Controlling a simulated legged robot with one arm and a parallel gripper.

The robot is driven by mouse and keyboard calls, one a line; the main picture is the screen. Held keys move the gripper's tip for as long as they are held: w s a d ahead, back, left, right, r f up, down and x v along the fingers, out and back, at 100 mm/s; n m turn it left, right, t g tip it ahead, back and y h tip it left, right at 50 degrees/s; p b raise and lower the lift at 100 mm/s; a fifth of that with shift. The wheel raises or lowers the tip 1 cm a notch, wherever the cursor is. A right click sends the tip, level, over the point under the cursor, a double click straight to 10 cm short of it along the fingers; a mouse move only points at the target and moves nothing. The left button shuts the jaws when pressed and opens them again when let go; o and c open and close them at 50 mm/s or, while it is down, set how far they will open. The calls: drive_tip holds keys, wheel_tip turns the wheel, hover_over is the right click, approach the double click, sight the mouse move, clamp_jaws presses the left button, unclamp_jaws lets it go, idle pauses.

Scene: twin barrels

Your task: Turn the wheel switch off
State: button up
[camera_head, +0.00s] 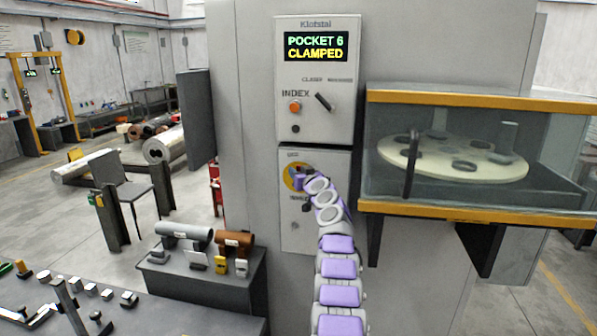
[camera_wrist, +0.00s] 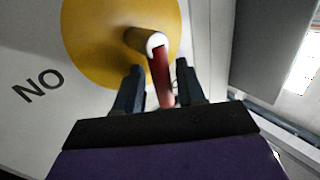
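The wheel switch (camera_wrist: 85,35) shows in the wrist view as a yellow round plate with a stubby shaft and a red handle (camera_wrist: 162,78). The letters "NO" are printed beside it at lower left. In the head view the yellow plate (camera_head: 287,176) sits on the lower grey panel, partly hidden by my arm. My gripper (camera_wrist: 158,76) has its two dark fingers on either side of the red handle, with gaps visible. In the head view my gripper (camera_head: 299,181) is right at the switch; its fingers are too small there to judge.
Above is a panel (camera_head: 288,62) with a lit display reading "POCKET 6 CLAMPED", an orange button (camera_head: 295,107) and a black selector (camera_head: 324,101). A glazed carousel box (camera_head: 480,213) juts out at right. A table with parts (camera_head: 205,285) stands at lower left.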

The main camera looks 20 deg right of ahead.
drive_tip(key=shift+a, duration=0.1)
drive_tip(key=shift+c, duration=0.3)
drive_tip(key=shift+c, duration=0.8)
clamp_jaws()
